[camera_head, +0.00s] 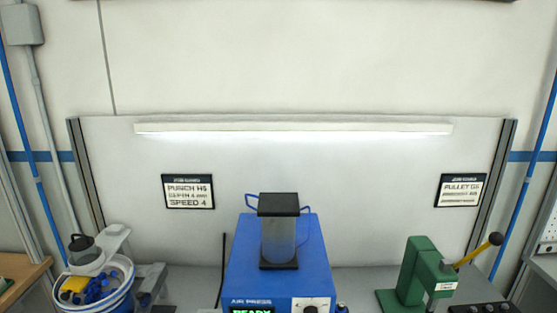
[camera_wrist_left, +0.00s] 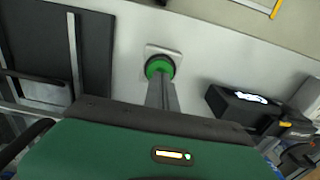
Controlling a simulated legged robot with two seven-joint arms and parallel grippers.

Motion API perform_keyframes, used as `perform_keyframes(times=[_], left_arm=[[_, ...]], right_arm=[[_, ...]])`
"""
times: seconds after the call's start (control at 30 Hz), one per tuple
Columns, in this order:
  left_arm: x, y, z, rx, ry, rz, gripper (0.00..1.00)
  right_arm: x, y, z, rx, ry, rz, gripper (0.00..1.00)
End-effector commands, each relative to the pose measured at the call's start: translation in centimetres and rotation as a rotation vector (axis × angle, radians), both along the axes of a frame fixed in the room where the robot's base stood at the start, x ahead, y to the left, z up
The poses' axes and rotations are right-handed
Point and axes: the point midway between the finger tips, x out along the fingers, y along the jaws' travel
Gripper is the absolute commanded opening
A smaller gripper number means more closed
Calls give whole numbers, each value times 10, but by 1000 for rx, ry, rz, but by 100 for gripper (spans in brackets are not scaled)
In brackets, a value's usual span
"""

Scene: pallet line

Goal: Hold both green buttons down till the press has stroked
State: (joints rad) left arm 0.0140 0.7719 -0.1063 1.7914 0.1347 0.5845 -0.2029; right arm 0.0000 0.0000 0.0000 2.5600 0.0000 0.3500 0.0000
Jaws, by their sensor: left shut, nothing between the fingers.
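The blue press (camera_head: 236,268) stands at the bottom middle of the head view. A grey see-through cylinder with dark ends (camera_head: 279,238) is on it, and its display (camera_head: 252,310) reads READY in green. In the left wrist view one green button (camera_wrist_left: 158,65) sits in a dark collar on a pale square plate. My left gripper (camera_wrist_left: 161,84) is shut and empty, its fingers pointing at this button and overlapping its lower edge. I cannot tell whether they touch it. The other green button and my right gripper are in neither view.
A bowl feeder with blue parts (camera_head: 128,291) stands at the left, a green hand press with a yellow lever (camera_head: 418,265) at the right. In the left wrist view a black box (camera_wrist_left: 238,104) lies right of the button and a dark panel (camera_wrist_left: 95,50) left of it.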

Motion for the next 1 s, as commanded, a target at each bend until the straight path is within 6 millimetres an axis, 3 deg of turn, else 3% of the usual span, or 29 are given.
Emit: perform_keyframes(times=[1.0], left_arm=[[0, 0, -15, 0, 0, 0, 0]], right_arm=[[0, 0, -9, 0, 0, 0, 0]])
